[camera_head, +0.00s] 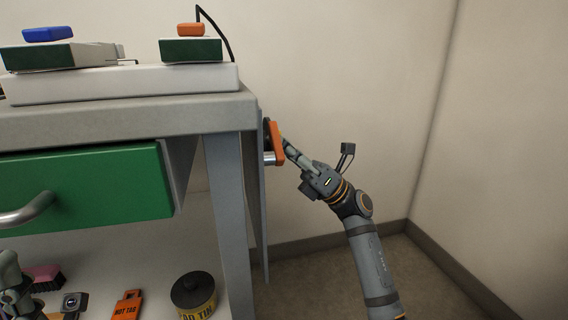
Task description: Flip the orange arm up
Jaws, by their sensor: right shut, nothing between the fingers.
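The orange arm (276,143) is on a dark mount on the grey side panel at the cart's right side. It is seen nearly edge-on, and its long side runs roughly up and down.
The cart has a green drawer (90,185), partly pulled out, with a metal handle. Boxes stand on top. Free floor lies right of the cart, before the walls.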

